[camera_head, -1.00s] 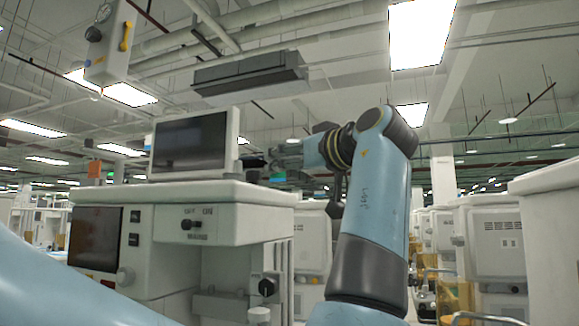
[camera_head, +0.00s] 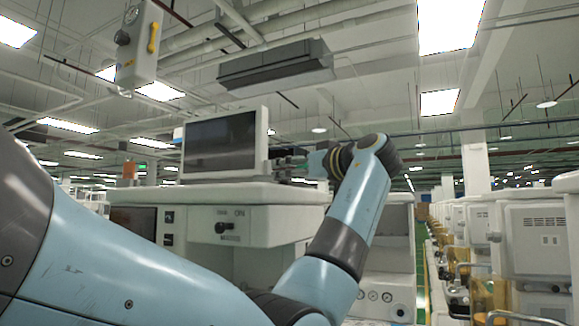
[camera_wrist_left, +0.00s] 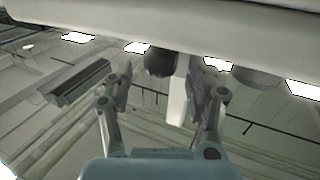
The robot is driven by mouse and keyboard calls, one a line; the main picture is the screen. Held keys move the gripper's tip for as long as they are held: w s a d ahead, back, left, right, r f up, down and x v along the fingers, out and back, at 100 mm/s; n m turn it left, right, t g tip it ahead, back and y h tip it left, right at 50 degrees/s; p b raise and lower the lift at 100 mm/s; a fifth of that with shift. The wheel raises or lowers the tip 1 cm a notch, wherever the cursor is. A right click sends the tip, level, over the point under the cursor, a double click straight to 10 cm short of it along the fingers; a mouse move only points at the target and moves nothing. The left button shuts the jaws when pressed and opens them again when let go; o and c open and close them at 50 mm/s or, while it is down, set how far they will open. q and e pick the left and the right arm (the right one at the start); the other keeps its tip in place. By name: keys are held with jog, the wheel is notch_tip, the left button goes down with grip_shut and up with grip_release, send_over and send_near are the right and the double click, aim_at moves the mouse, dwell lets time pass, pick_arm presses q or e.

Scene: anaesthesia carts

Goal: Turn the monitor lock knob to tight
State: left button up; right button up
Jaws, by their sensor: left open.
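The monitor (camera_head: 222,143) stands on top of the white cart, its dark screen facing me. My left gripper (camera_head: 284,163) is at the monitor's right side, small and partly hidden in the head view. In the left wrist view the gripper (camera_wrist_left: 163,92) is open, one finger on each side. A dark round knob (camera_wrist_left: 160,62) sits under a pale panel, beyond the fingertips and roughly between them. A white lever-like part (camera_wrist_left: 178,100) also shows between the fingers. I cannot tell whether the fingers touch the knob or how far it is turned. My right gripper is out of view.
The white cart (camera_head: 270,228) has a front panel with a black knob (camera_head: 222,227). A hanging box with a yellow handle (camera_head: 153,38) is above left. A rounded grey part (camera_wrist_left: 257,77) is beside the fingers in the wrist view. More carts (camera_head: 535,240) stand at right, beside a clear green aisle.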

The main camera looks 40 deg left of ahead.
pick_arm(q)
jog(key=shift+a, duration=0.5)
jog(key=shift+w, duration=0.1)
jog(key=c, duration=1.1)
jog(key=shift+s+f+m+t+b, duration=0.25)
jog(key=shift+m+t+b, duration=0.35)
jog(key=shift+t+b, duration=0.3)
jog(key=shift+c, duration=0.2)
jog(key=shift+s+a+m+t+h, duration=0.1)
jog(key=shift+m+t+h, duration=0.35)
jog(key=shift+t, duration=0.35)
jog(key=shift+r+m+t+h+b, duration=0.2)
jog(key=shift+m+t+h+b, duration=0.35)
jog(key=shift+m+t, duration=0.75)
